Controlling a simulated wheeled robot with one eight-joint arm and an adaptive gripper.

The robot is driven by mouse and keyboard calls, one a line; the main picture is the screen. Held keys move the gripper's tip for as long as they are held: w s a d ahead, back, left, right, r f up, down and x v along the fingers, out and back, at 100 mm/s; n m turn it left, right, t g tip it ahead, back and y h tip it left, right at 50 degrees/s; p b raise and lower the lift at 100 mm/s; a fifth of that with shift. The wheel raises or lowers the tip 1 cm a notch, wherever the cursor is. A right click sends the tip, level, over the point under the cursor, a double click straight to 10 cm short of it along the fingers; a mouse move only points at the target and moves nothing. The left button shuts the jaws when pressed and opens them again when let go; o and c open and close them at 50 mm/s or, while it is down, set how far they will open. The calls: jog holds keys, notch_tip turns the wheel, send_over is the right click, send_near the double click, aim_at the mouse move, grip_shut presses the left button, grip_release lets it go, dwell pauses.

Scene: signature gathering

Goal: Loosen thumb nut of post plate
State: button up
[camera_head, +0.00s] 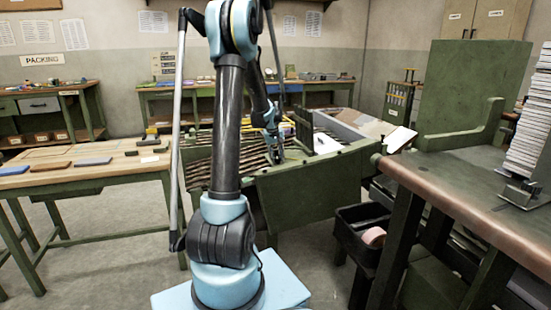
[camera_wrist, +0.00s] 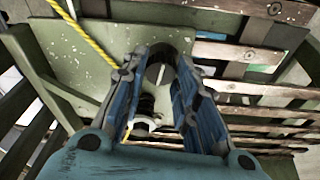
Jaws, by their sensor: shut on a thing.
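My gripper (camera_head: 275,158) is at the green slatted bench (camera_head: 325,190) in the middle of the head view, with its fingers pointing down. In the wrist view my gripper (camera_wrist: 163,55) has its two blue-grey fingers closed around a small part, which I take to be the thumb nut (camera_wrist: 157,75). A green plate (camera_wrist: 110,50), probably the post plate, lies behind the fingertips. The fingers hide most of the nut and how it sits on the plate.
A yellow cord (camera_wrist: 90,40) runs close to the left finger. Wooden slats (camera_wrist: 240,90) lie to the right. In the head view a wooden-topped table (camera_head: 100,165) stands left, a bench (camera_head: 460,190) with a paper stack (camera_head: 530,130) right, and a dark bin (camera_head: 362,230) between.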

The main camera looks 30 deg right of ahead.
jog(key=shift+w+n, duration=0.1)
jog(key=shift+n, duration=0.7)
jog(key=o, duration=1.1)
jog(key=shift+c, duration=0.2)
jog(key=v, duration=1.1)
jog(key=shift+r, duration=0.45)
jog(key=shift+d, duration=0.1)
